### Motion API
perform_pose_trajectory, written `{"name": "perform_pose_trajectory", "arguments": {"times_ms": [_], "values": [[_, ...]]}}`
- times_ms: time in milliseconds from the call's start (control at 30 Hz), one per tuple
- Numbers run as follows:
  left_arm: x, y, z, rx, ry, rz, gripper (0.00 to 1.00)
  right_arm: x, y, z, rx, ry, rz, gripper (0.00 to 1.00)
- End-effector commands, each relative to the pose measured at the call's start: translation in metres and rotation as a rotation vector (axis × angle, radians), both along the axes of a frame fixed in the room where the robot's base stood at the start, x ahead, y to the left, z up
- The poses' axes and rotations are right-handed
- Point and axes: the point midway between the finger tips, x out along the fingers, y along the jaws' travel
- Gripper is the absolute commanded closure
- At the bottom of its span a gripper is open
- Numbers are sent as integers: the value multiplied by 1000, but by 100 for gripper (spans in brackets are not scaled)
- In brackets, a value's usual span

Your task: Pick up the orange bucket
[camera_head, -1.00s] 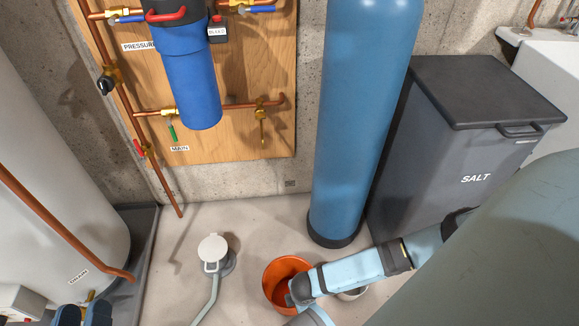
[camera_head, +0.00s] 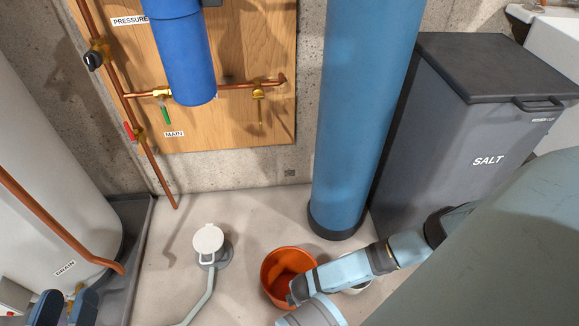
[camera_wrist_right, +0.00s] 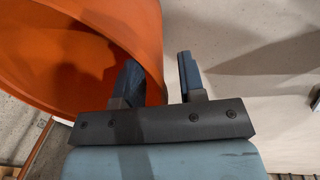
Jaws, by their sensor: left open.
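The orange bucket (camera_head: 275,263) stands upright on the floor at the lower middle of the head view. Its open top faces up, and my right arm hides part of its right side. In the right wrist view the bucket (camera_wrist_right: 60,50) fills the upper left. My right gripper (camera_wrist_right: 158,62) has its two fingers apart, one over the orange wall and one over the floor. The wall's edge shows between them; I cannot tell whether either finger touches it. In the head view the right fingers are hidden. My left gripper (camera_head: 64,308) is open and empty at the lower left.
A blue tank (camera_head: 360,120) stands behind the bucket, beside the grey salt bin (camera_head: 470,125). A white-capped floor fitting with a pipe (camera_head: 208,242) is left of the bucket. A white tank (camera_head: 50,170) stands at left. Floor between the fitting and the wall is clear.

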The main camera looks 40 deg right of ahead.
Motion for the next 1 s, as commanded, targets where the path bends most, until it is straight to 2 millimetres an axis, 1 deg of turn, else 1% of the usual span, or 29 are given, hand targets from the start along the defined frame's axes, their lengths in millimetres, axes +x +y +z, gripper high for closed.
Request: {"name": "perform_pose_trajectory", "arguments": {"times_ms": [33, 100, 367, 400, 467, 500, 533, 567, 1000], "values": [[2, 1, -4, 15, -27, 0, 57, 1, 0, -12, -1, 0, 0, 63], [4, 2, -2, 29, -54, 2, 57, 2, 0, -17, 0, 0, 0, 63], [5, 3, 2, 39, -71, 4, 57, 2, 0, -17, 0, 0, 0, 63], [5, 3, 2, 39, -71, 4, 57, 2, 0, -17, 0, 0, 0, 66], [5, 3, 2, 39, -71, 4, 57, 2, 0, -17, 0, 0, 0, 79], [5, 3, 1, 39, -71, 4, 57, 2, 0, -17, 0, 0, 0, 88], [5, 3, 1, 38, -70, 4, 57, 2, -1, -17, 0, 0, 0, 95], [5, 3, 1, 38, -70, 4, 57, 2, 0, -17, 0, 0, 0, 100], [5, 3, 3, 35, -66, 3, 57, 2, -1, -15, -1, 1, -1, 100]]}}
